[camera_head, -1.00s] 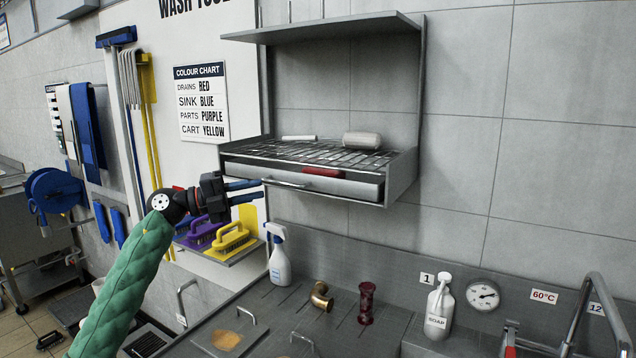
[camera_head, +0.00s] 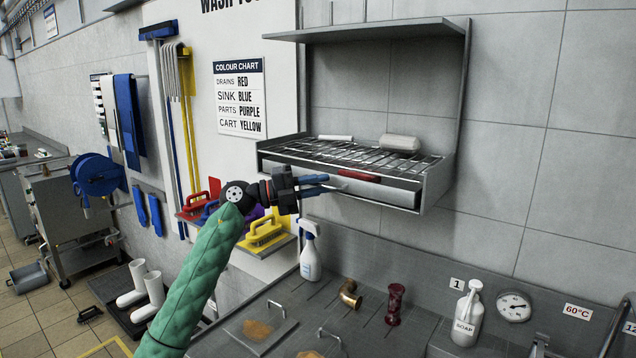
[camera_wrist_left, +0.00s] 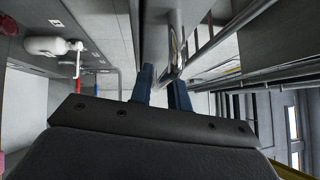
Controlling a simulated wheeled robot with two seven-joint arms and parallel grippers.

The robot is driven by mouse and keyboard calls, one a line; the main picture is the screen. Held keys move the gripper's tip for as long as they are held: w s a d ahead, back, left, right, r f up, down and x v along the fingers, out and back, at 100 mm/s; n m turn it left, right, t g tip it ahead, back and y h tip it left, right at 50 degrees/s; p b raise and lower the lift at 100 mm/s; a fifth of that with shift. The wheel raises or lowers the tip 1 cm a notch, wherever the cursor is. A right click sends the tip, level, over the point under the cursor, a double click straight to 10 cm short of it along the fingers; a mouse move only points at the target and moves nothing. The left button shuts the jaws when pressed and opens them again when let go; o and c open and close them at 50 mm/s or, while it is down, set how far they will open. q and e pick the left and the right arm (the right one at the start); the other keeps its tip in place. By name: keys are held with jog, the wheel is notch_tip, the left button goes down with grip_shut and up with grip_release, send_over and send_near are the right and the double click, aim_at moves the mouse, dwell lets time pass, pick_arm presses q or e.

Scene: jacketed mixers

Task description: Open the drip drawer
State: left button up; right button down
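The drip drawer (camera_head: 385,191) is the pale grey front along the bottom of the wall-mounted rack and looks pushed in. Its bar handle (camera_head: 345,188) is mostly hidden behind my fingers. My left gripper (camera_head: 328,184) is in front of the drawer's left half, blue fingers pointing right, at the handle. In the left wrist view the two blue fingers (camera_wrist_left: 164,91) are apart, with a metal edge just beyond their tips. I cannot tell whether they touch the handle. My right gripper is not in view.
Coloured brushes (camera_head: 262,232) sit on a ledge below my gripper. A spray bottle (camera_head: 310,255) and soap bottle (camera_head: 466,315) stand on the counter below. The space before the drawer's right half is clear.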

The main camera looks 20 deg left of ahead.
pick_arm(q)
grip_shut()
jog(key=shift+s, duration=0.1)
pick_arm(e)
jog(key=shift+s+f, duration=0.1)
